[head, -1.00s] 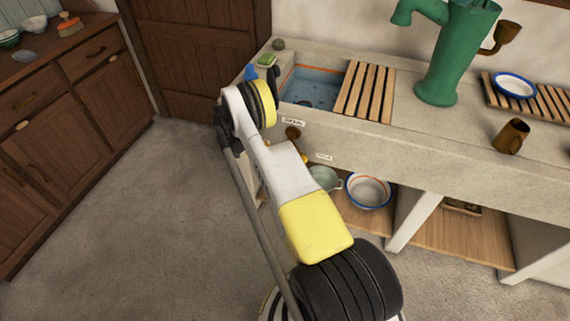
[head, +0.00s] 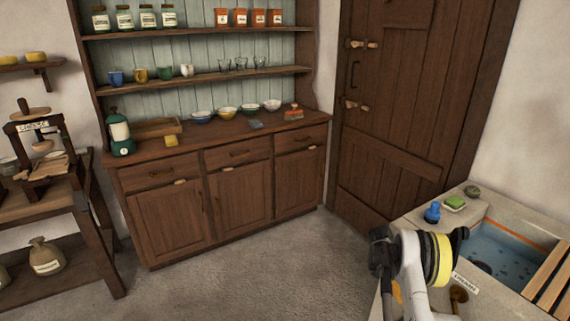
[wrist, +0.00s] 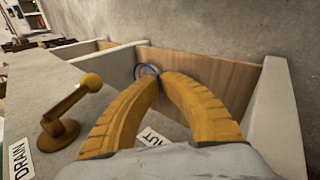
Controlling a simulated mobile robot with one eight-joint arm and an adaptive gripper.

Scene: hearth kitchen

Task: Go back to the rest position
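My gripper (wrist: 161,82) shows in the wrist view, with two ribbed yellow fingers reaching forward from the bottom. The fingertips meet or almost meet, and I see nothing held between them. They are in front of the sink unit, beside the brass drain lever (wrist: 62,112) and its DRAIN label (wrist: 20,160). In the head view my folded arm is at the lower right, and only a small yellow part of the gripper shows beside the sink front; its fingertips are hidden there.
A wooden dresser (head: 215,190) and door (head: 405,100) stand behind. The floor (head: 270,275) is clear. A blue-rimmed bowl (wrist: 147,70) shows beyond my fingertips.

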